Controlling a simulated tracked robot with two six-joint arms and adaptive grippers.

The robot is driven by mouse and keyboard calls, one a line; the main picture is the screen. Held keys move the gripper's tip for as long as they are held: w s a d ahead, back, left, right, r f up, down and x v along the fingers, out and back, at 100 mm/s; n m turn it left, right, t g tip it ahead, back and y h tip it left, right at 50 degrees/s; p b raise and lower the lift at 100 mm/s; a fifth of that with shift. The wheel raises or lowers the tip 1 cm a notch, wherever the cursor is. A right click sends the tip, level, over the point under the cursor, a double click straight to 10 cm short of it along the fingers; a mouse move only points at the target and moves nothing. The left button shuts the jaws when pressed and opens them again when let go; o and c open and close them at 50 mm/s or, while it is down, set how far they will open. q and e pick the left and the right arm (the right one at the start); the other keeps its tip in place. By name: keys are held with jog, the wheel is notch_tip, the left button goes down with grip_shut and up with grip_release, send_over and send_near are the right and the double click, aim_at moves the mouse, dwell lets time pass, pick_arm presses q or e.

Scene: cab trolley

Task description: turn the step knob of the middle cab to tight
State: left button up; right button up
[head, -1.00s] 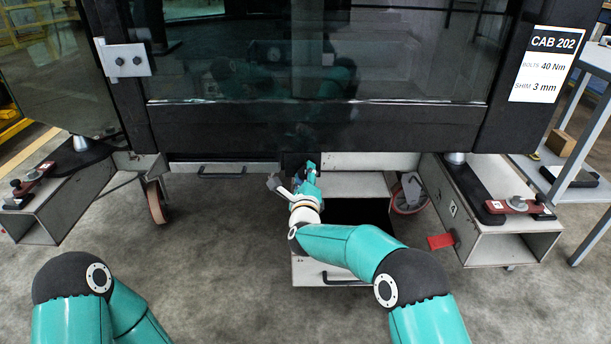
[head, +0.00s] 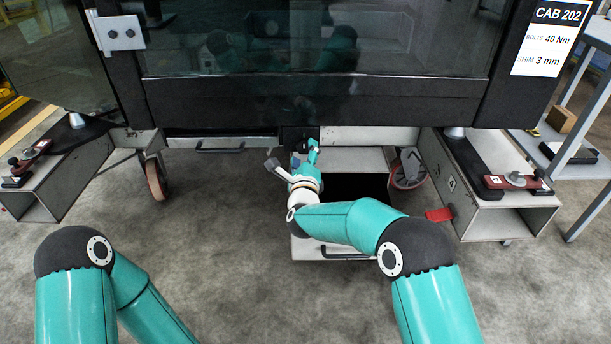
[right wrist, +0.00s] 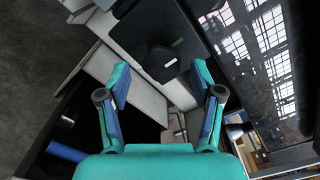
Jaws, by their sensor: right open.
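The middle cab (head: 330,100), labelled CAB 202, fills the top of the head view. Under its lower edge is a small black block (head: 293,137). In the right wrist view a dark rounded block (right wrist: 160,62) with a small green mark and a pale spot lies just beyond my fingertips; I cannot tell for certain if this is the step knob. My right gripper (head: 293,160) is under the cab's edge, just in front of the black block. In the right wrist view my right gripper (right wrist: 160,80) is open with nothing between its fingers. My left gripper is out of view.
An open grey drawer (head: 312,247) with a dark inside sits under my right forearm. Casters stand at left (head: 156,178) and right (head: 407,170), with a red pedal (head: 439,215) near the right one. Trolley beams with red clamps flank the cab. The front floor is clear.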

jog(key=s, duration=1)
jog(key=shift+f, duration=0.1)
